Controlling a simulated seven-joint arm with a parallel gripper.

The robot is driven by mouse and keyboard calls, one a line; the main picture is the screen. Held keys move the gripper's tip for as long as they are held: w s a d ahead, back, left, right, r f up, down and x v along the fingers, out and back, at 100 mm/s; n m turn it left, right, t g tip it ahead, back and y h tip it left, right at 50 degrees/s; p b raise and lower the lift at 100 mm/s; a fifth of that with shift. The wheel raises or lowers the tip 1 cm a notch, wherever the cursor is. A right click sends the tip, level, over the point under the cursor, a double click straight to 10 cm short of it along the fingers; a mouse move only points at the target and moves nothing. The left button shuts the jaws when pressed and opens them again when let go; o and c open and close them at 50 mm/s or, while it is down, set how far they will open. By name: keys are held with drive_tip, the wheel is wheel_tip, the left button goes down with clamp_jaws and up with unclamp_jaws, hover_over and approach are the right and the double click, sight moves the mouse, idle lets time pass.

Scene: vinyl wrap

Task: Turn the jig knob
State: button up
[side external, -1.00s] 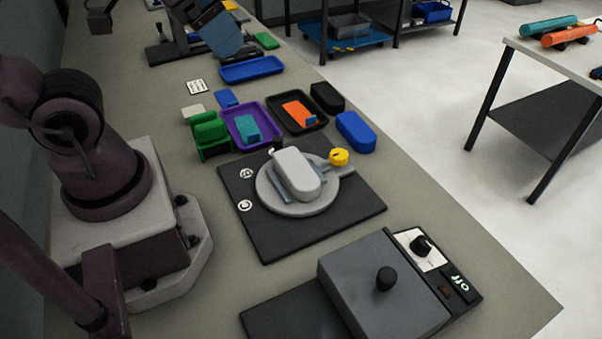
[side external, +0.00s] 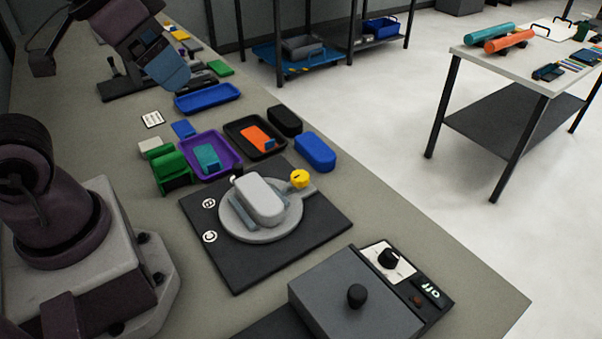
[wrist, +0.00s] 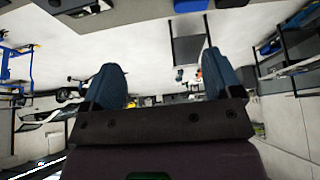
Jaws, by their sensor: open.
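The jig is a black base plate (side external: 305,240) on the bench, bearing a round grey turntable (side external: 232,223). A light grey rounded block (side external: 259,196) sits on the turntable between grey-blue rails. A yellow knob (side external: 299,179) is at the turntable's far right edge. My gripper (side external: 172,80) is well away from the jig, raised near the blue tray at the far part of the bench. In the wrist view its two blue fingers (wrist: 163,80) are spread apart with nothing between them; that view shows the room, and I cannot make out the jig there.
Beyond the jig are a purple tray (side external: 231,170), a black tray (side external: 283,140), a blue tray (side external: 207,98), green holders (side external: 172,174) and a blue rounded block (side external: 315,151). A grey box with a black knob (side external: 356,295) stands in front. Floor lies beyond the bench's right edge.

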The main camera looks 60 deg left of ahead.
drive_tip(key=shift+c, duration=1.1)
drive_tip(key=shift+w+a+f, duration=0.1)
drive_tip(key=shift+f, duration=0.1)
drive_tip(key=shift+c, duration=0.6)
drive_tip(key=n+g+h, duration=0.2)
drive_tip(key=n+h, duration=0.1)
drive_tip(key=n, duration=2.4)
approach(300, 175)
drive_tip(key=x, duration=0.9)
drive_tip(key=shift+f, duration=0.1)
